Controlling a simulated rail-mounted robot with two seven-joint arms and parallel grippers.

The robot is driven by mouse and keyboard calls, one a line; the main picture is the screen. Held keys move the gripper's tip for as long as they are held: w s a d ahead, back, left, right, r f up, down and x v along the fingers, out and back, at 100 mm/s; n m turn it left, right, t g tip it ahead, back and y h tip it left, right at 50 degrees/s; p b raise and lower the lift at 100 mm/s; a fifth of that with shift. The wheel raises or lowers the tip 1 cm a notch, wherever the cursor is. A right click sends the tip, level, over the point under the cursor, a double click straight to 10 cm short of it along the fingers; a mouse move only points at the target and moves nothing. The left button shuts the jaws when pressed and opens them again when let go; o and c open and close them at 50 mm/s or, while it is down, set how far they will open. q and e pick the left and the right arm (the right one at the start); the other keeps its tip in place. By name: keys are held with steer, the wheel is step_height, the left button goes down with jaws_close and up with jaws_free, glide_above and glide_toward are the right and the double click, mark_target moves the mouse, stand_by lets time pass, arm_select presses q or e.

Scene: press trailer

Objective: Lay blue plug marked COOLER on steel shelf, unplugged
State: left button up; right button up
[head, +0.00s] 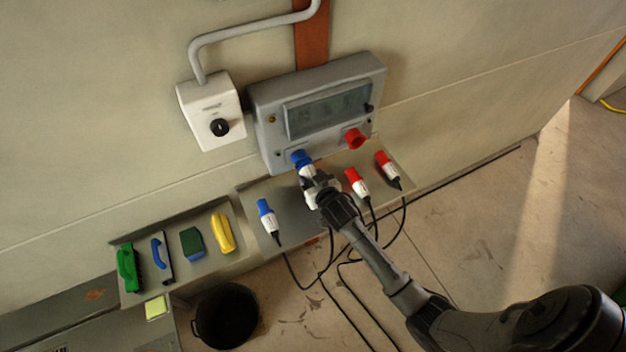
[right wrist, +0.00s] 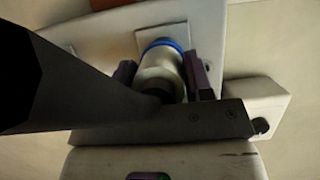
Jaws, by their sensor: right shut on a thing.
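My right gripper (head: 316,186) is shut on a white-bodied plug (head: 307,172) at the blue socket (head: 301,158) on the grey panel's lower front. In the right wrist view the plug (right wrist: 163,68) sits between the two fingers, with a blue ring at its far end against the panel. It appears to be in the socket. Its label cannot be read. The steel shelf (head: 290,215) lies below the panel. Another blue and white plug (head: 266,216) lies on its left part, its label too small to read. My left gripper is not in view.
Two red plugs, one nearer the middle (head: 356,182) and one at right (head: 386,168), lie on the shelf with cables hanging. A red socket (head: 355,138) is empty. A tray of brushes and sponges is left; a black bucket (head: 227,316) stands below.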

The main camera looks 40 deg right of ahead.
steer(key=shift+f, duration=0.2)
steer(key=shift+c, duration=0.2)
steer(key=shift+s+a+r+p, duration=0.1)
steer(key=shift+s+r+p, duration=0.15)
steer(key=shift+p, duration=0.15)
steer(key=shift+s+a+f, duration=0.1)
steer(key=shift+s+f, duration=0.05)
steer(key=shift+s, duration=0.4)
steer(key=shift+s+a+p, duration=0.2)
steer(key=shift+s+p, duration=0.3)
steer(key=shift+s, duration=0.4)
steer(key=shift+s+a+p, duration=0.25)
steer(key=shift+s+p, duration=0.3)
steer(key=shift+s, duration=0.3)
steer(key=shift+s+a+p, duration=0.2)
steer(key=shift+s+p, duration=0.3)
steer(key=shift+s, duration=0.4)
